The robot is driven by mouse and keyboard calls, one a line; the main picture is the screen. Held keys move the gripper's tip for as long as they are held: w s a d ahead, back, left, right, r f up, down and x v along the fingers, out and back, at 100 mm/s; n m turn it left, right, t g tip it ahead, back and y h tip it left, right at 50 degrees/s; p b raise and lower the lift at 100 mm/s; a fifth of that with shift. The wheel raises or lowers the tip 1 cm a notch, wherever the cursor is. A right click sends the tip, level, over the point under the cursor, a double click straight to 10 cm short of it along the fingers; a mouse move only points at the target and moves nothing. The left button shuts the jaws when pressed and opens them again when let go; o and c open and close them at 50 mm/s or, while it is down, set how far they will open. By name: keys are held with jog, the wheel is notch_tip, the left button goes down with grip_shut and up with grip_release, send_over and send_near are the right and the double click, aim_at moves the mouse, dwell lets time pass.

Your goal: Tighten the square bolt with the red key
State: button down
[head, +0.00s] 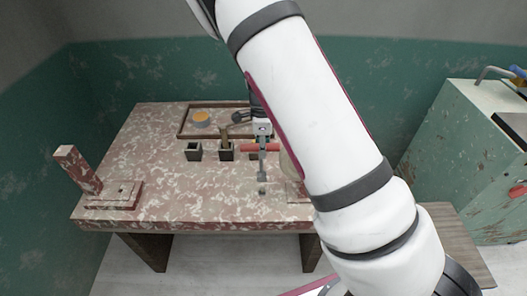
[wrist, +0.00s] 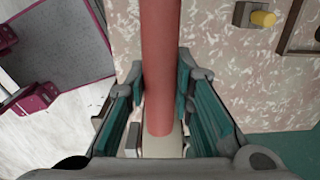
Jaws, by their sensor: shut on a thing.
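My gripper (head: 263,140) is above the front part of the mottled table, right of its middle. It is shut on the red key (head: 272,148), whose red bar also runs between my teal finger pads in the wrist view (wrist: 160,70). In the head view the bar lies level and a grey shank (head: 262,167) hangs down from it. A small grey-green piece, which looks like the square bolt (head: 262,191), is on the table just below the shank. I cannot tell whether the shank touches it. The key's lower end is not clear in the wrist view.
A tray (head: 181,131) at the back holds an orange-topped round thing (head: 201,118). A leaning post (head: 78,168) rises at the left. A green cabinet (head: 450,165) stands at right. The table's front left is mostly clear.

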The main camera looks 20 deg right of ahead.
jog(key=shift+r+p, duration=1)
jog(key=shift+r, duration=2.4)
